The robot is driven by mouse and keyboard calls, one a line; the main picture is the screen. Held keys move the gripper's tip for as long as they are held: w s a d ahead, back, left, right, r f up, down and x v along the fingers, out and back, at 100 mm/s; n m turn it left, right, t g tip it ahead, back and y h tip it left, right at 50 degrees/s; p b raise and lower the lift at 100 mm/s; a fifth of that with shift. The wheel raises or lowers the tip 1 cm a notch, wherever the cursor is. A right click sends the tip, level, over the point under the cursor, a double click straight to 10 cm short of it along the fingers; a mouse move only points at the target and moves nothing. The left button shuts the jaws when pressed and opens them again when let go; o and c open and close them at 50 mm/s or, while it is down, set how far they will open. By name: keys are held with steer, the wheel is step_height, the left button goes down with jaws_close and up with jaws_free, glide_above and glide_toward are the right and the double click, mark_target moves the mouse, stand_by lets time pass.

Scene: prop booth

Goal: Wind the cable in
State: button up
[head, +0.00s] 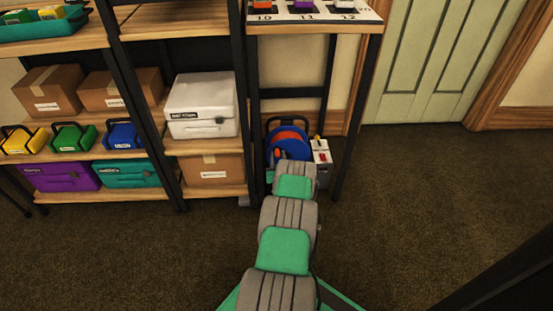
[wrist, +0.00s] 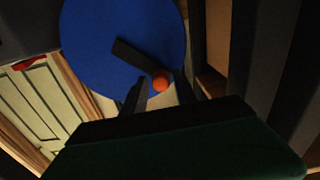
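A cable reel (head: 272,146) with a blue disc and an orange-red part stands low under the table, partly hidden by my arm. In the wrist view its blue disc (wrist: 95,35) fills the upper middle. A black crank arm (wrist: 133,54) runs across the disc to an orange ball knob (wrist: 161,82). My gripper (wrist: 160,94) is close in front of the knob, its dark fingers apart on either side with gaps to the knob. Whether the knob lies fully between the fingertips in depth is unclear. The gripper is hidden in the head view. No loose cable can be made out.
A grey box with a red and an orange-yellow part (head: 322,155) stands right beside the reel. Black table legs (head: 354,120) frame the space. Shelves with a white case (head: 202,104) and cardboard boxes stand left. Carpet on the right (head: 430,190) is clear before a green door (head: 432,60).

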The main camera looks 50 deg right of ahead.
jaws_close()
stand_by(1.1)
